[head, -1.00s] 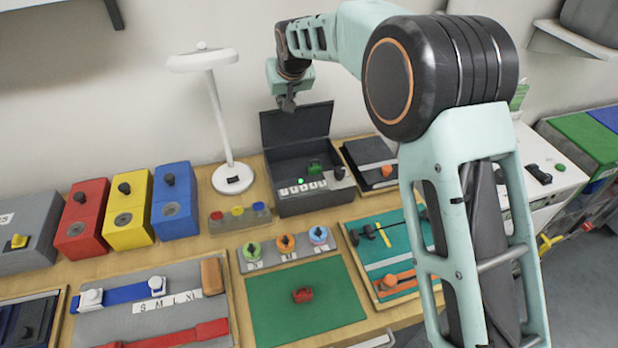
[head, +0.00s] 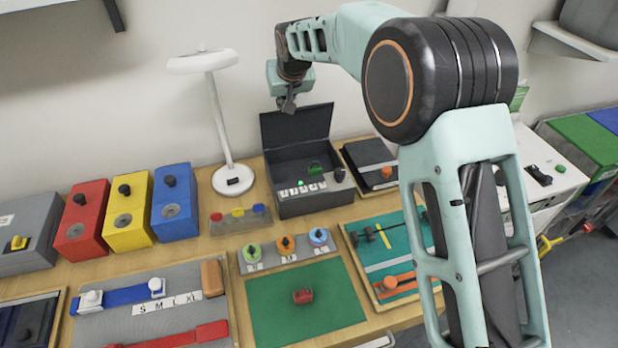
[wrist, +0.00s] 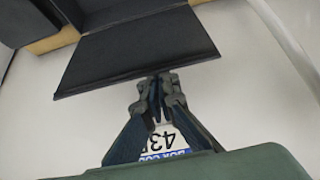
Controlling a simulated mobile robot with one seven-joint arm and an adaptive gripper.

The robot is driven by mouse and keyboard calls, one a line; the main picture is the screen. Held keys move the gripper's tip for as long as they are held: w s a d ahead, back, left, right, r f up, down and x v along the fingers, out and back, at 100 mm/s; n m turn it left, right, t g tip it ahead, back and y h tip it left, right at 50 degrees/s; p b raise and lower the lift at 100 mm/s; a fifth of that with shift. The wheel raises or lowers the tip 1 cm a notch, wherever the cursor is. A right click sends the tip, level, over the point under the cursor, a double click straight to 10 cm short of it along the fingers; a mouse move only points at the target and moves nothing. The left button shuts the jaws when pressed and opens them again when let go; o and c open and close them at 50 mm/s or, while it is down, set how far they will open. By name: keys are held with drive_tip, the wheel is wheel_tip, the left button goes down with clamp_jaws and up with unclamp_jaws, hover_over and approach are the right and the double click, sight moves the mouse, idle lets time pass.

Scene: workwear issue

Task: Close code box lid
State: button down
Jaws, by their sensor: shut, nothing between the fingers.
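The code box (head: 310,197) is a dark grey box at the back of the bench, with a row of white keys and a green light on its front. Its lid (head: 298,124) stands open and upright at the back edge. My gripper (head: 289,106) is shut and empty at the top edge of the lid, toward its middle. In the wrist view the lid (wrist: 135,50) is a dark panel just beyond the closed fingertips (wrist: 158,82). I cannot tell whether the fingers touch it. A label with "43" shows partly behind the fingers.
A white lamp (head: 215,110) stands left of the code box. A dark tray (head: 372,160) lies to its right. Red (head: 83,222), yellow (head: 128,210) and blue (head: 176,200) boxes stand further left. The wall is close behind the lid.

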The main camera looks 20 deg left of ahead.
drive_tip(key=shift+s+d, duration=0.1)
drive_tip(key=shift+s+d+b, duration=0.85)
drive_tip(key=shift+s+b, duration=0.15)
drive_tip(key=shift+b, duration=0.15)
drive_tip(key=shift+f, duration=0.1)
drive_tip(key=shift+s+d+f+b, duration=0.35)
drive_tip(key=shift+s+d+b, duration=0.15)
drive_tip(key=shift+b, duration=0.35)
drive_tip(key=shift+s+d+f+b, duration=0.35)
drive_tip(key=shift+s+b, duration=0.2)
drive_tip(key=shift+b, duration=0.25)
